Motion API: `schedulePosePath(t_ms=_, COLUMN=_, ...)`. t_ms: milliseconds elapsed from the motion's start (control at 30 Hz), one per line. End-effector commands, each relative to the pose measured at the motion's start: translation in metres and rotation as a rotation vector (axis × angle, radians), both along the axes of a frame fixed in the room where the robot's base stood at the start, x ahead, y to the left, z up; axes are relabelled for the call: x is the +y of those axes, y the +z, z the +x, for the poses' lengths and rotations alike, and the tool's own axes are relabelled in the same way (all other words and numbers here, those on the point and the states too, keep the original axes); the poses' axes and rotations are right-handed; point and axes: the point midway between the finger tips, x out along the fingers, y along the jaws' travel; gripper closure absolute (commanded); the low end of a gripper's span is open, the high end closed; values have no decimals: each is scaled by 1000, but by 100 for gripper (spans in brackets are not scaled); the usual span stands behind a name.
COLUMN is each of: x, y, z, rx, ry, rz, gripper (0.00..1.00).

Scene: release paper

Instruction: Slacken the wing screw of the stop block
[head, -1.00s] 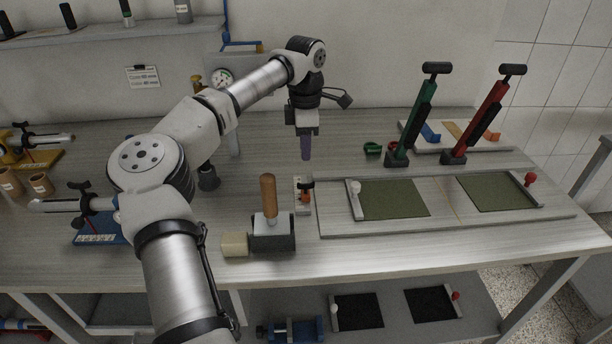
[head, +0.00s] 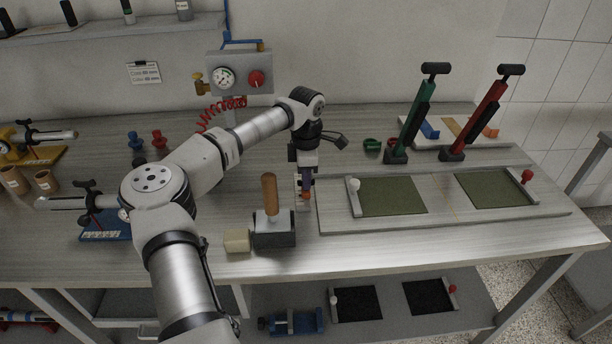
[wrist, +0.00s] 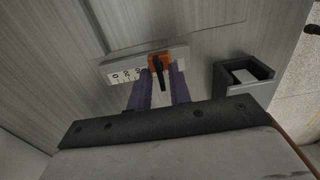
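The stop block (wrist: 159,60) is a small orange piece on a white scale rail (wrist: 124,76) with printed numbers. Its wing screw (wrist: 158,73) is black and shows between my fingertips in the wrist view. My gripper (wrist: 160,84) has two purple fingers, parted, one on each side of the wing screw; I cannot tell whether either touches it. In the head view my gripper (head: 306,184) points down right over the rail (head: 303,207), and the fingers hide most of the stop block and its screw.
A wooden-handled tool in a dark holder (head: 274,230) stands close in front of the rail, with a beige block (head: 237,240) beside it. A metal plate with green pads (head: 335,222) lies to the right. Green (head: 412,120) and red (head: 484,115) levered tools stand behind it.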

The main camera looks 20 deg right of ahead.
Motion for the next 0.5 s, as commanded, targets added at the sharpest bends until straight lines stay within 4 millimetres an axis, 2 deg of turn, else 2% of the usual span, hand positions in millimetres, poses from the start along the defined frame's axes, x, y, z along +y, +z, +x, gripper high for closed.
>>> schedulePosePath(t_ms=33, x=0, y=0, z=0, rx=0, ry=0, rz=0, gripper=87)
schedulePosePath(t_ms=133, x=0, y=0, z=0, rx=0, ry=0, rz=0, gripper=100)
schedulePosePath(t_ms=500, x=0, y=0, z=0, rx=0, ry=20, rz=0, gripper=100)
